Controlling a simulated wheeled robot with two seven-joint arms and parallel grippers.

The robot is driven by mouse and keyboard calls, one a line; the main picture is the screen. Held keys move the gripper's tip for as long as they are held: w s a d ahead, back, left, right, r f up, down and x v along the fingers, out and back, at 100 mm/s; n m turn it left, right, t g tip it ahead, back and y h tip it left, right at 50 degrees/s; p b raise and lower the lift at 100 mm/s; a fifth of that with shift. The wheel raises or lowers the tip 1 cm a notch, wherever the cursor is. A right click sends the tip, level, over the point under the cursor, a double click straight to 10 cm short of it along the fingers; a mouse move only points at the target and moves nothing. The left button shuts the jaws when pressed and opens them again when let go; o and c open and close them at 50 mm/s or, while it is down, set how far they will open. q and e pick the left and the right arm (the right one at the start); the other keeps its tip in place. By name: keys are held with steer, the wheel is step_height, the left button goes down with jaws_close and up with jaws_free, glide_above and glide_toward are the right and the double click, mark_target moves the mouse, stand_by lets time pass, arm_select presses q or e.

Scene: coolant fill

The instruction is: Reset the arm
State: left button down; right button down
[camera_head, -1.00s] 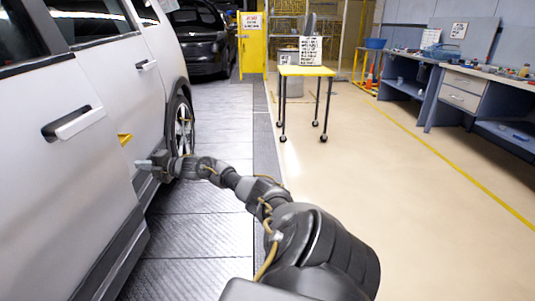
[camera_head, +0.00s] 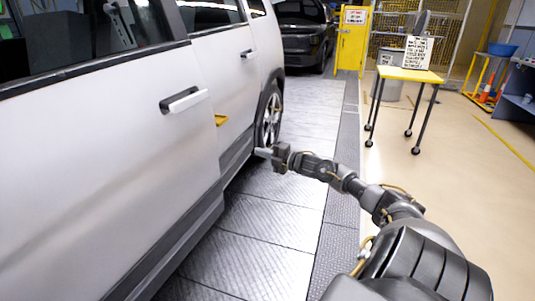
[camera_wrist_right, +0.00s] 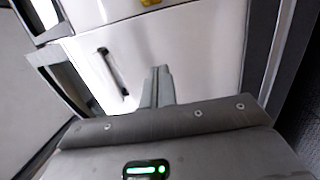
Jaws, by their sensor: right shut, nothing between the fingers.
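My right arm reaches forward from the lower right of the head view. I cannot tell the exact gap to the car. In the right wrist view the two fingers (camera_wrist_right: 158,84) are together with nothing between them, and the car's side (camera_wrist_right: 200,50) fills much of the background. My left gripper does not show.
A yellow-topped table (camera_head: 411,74) with a sign (camera_head: 418,52) stands at back right. The floor right of my arm is clear.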

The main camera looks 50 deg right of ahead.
steer(key=shift+s+d, duration=0.25)
steer(key=shift+s, duration=0.6)
